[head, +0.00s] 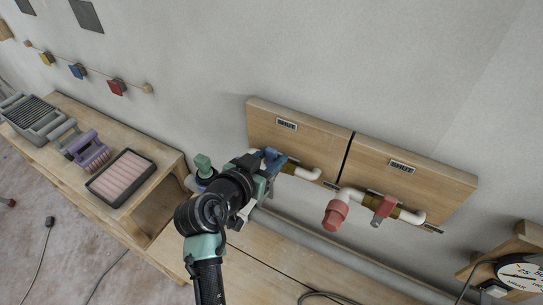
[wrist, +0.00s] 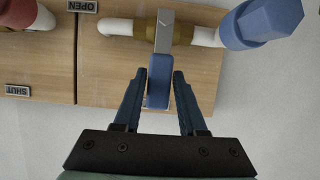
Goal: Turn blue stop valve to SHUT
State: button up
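The blue stop valve lever (wrist: 158,88) has a grey metal arm and a blue grip. In the wrist view it stands crosswise to its pipe, over a brass body (wrist: 180,28). My gripper (wrist: 160,74) is open, with one dark finger on each side of the blue grip; a gap shows on the right, and I cannot tell whether the left finger touches. In the head view my gripper (head: 268,164) covers most of this valve. The valve's wooden panel (head: 325,142) carries a SHUT plate (head: 286,124) near its top. An OPEN plate (wrist: 82,5) shows at the panel's edge.
A red valve lever (head: 383,208) and a red cap (head: 335,214) sit on the neighbouring panel (head: 430,186). A blue cap (wrist: 262,22) is close beside the lever. A gauge (head: 518,272) is at right. A bench with trays (head: 121,178) is at left.

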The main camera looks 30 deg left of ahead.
jog(key=shift+o, duration=1.2)
jog(key=b+v, duration=0.2)
jog(key=v, duration=1.1)
jog(key=shift+w, duration=0.15)
